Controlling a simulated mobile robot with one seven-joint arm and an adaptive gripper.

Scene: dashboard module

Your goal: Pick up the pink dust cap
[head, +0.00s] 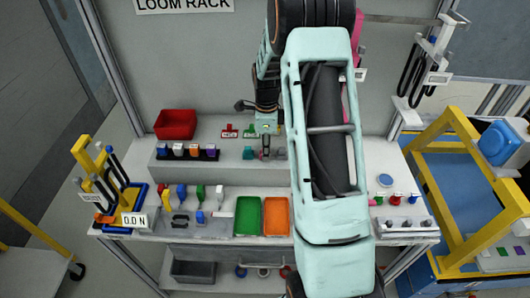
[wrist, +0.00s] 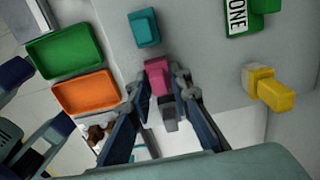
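The pink dust cap (wrist: 157,76) lies on a light grey surface in the wrist view, with a grey part (wrist: 168,113) just below it in the picture. My gripper (wrist: 162,88) is open, with one fingertip on each side of the pink cap. The fingers look close to its sides, and I cannot tell whether they touch it. In the head view my arm comes down to the grey step, and the pink cap is not clearly visible there.
A teal cap (wrist: 144,28) lies just beyond the pink one. A yellow cap (wrist: 268,88) is to the right. A green tray (head: 247,234) and an orange tray (head: 277,234) sit at the front. A red bin (head: 175,124) stands at back left.

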